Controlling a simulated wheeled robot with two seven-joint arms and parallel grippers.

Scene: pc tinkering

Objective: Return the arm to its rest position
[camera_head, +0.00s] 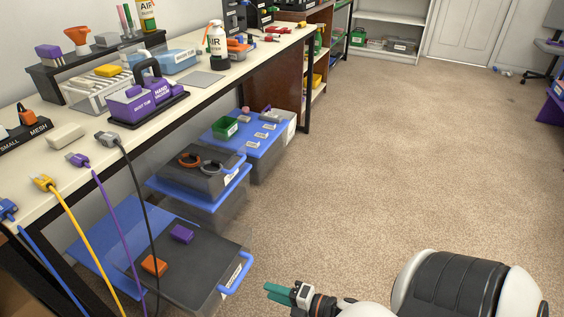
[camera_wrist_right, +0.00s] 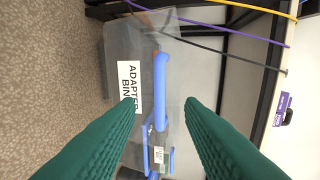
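My right arm comes in at the bottom right of the head view. Its gripper (camera_head: 268,291) has teal fingers and points left, to the right of the labelled bin on the floor. In the right wrist view the two fingers of this gripper (camera_wrist_right: 159,105) stand wide apart with nothing held between them. The bin (camera_wrist_right: 125,50), with a blue handle and an "ADAPTER BIN" label, shows beyond the fingers. My left gripper is not in view.
The workbench (camera_head: 205,78) runs along the left, with tools on it and yellow, purple, black and blue cables hanging off its front. Grey bins with blue lids (camera_head: 255,150) stand below it. The carpet (camera_head: 400,150) to the right is open and clear.

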